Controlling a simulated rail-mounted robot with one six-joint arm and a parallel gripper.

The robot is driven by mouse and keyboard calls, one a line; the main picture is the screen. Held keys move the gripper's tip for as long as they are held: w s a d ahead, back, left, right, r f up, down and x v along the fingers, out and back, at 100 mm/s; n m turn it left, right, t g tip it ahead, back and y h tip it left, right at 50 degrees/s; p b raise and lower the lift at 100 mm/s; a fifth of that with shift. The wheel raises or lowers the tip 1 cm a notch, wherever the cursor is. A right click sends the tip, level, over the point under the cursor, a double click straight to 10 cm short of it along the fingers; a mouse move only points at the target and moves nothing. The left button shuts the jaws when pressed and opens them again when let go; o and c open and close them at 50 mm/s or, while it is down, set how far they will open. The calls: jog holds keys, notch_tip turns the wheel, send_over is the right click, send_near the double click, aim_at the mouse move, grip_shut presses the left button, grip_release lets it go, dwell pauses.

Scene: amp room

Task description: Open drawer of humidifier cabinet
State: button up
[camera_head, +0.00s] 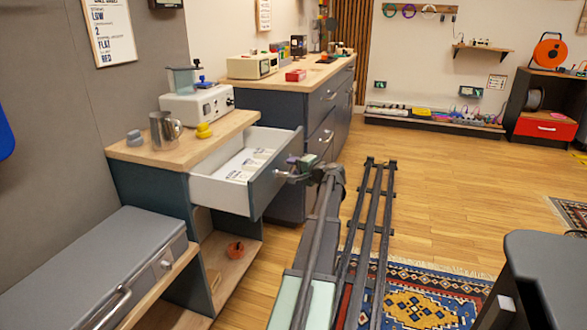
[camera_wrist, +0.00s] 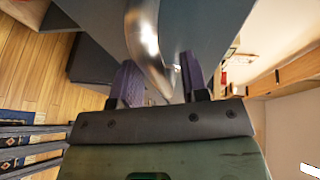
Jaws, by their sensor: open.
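The cabinet (camera_head: 150,190) has a wooden top and dark sides. On it stands a white device with a clear tank, likely the humidifier (camera_head: 197,104). The cabinet's drawer (camera_head: 272,178) is pulled well out, and papers lie inside it. My gripper (camera_head: 297,167) is at the drawer's front, by its handle. In the wrist view, the curved metal handle (camera_wrist: 145,40) runs between the two purple fingers of my gripper (camera_wrist: 160,85). The fingers are apart, one on each side of it. Whether either finger touches it I cannot tell.
A metal cup (camera_head: 163,130) and yellow and grey pieces are on the cabinet top. An orange item (camera_head: 235,250) sits on the lower shelf. A grey case (camera_head: 95,265) is at the front left. A dark cabinet (camera_head: 320,110) stands behind.

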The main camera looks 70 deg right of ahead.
jog(key=p+v, duration=0.2)
jog(key=v, duration=0.8)
jog(key=shift+s+r, duration=0.15)
jog(key=shift+s, duration=0.15)
jog(key=shift+a, duration=0.1)
